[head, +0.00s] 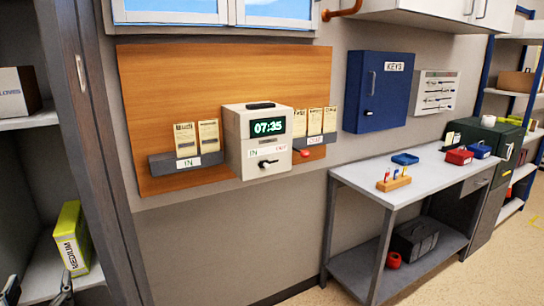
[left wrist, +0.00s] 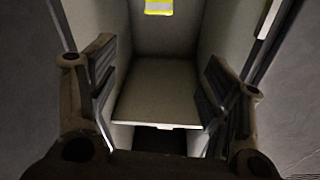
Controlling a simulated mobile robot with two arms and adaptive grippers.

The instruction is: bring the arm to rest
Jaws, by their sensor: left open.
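My left gripper (head: 38,291) shows at the bottom left corner of the head view, in front of the open locker's lower shelf. Only its dark fingertips are in the picture there. In the left wrist view the two fingers of my left gripper (left wrist: 160,95) stand wide apart with nothing between them. Beyond them is a pale shelf (left wrist: 157,97) inside a narrow compartment. My right gripper is in neither view.
A yellow pack marked MEDIUM (head: 72,238) stands on the locker's shelf, close beyond my left gripper. The locker's side wall (head: 92,150) is just right of it. A time clock (head: 258,140) hangs on a wooden board (head: 215,70). A grey workbench (head: 350,180) stands at right.

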